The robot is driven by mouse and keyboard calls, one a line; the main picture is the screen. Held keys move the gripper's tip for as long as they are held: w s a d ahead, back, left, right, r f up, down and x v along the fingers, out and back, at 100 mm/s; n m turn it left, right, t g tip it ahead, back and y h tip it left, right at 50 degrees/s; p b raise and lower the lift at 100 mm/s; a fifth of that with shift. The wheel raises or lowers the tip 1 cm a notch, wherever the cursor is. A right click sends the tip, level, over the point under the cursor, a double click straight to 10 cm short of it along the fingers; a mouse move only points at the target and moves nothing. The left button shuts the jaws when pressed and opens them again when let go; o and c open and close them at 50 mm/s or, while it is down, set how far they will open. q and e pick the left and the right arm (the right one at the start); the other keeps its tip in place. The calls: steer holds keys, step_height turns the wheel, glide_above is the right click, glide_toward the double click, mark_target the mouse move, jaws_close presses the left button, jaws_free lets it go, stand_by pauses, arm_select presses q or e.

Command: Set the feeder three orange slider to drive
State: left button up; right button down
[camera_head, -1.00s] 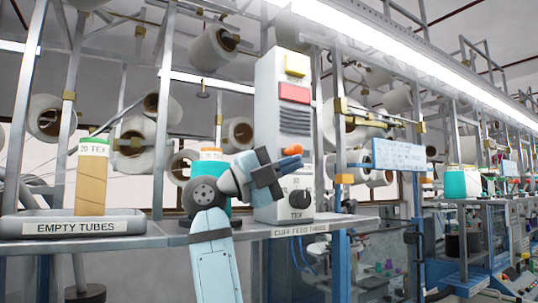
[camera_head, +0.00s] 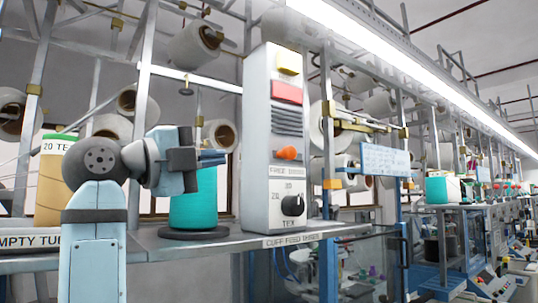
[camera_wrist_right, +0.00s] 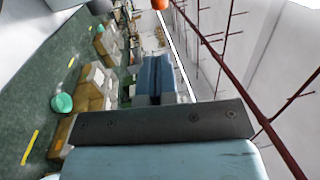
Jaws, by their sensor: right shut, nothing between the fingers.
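The feeder unit (camera_head: 257,135) is a tall pale-grey box on the metal shelf. My right gripper (camera_head: 222,157) is shut and empty, left of the unit and apart from the slider. Its blue fingers also show in the wrist view (camera_wrist_right: 155,80). My left gripper is not in view.
A teal yarn cone (camera_head: 193,198) stands on the shelf below my right gripper. A yellow "20 TEX" tube (camera_head: 48,190) stands by the "EMPTY TUBES" tray (camera_head: 28,241). A blue-framed sign (camera_head: 386,160) is right of the unit. White cones hang on the rack behind.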

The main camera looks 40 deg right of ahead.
mark_target(284, 153)
steer(key=d+p, duration=0.1)
steer(key=d, duration=0.3)
steer(key=d+r+p, duration=0.1)
steer(key=d+p, duration=0.1)
steer(key=d, duration=0.2)
steer(key=d+r+p, duration=0.1)
steer(key=d, duration=0.4)
steer(key=shift+s+d, duration=0.1)
steer(key=shift+s, duration=0.1)
steer(key=shift+d, duration=0.35)
steer(key=shift+a, duration=0.1)
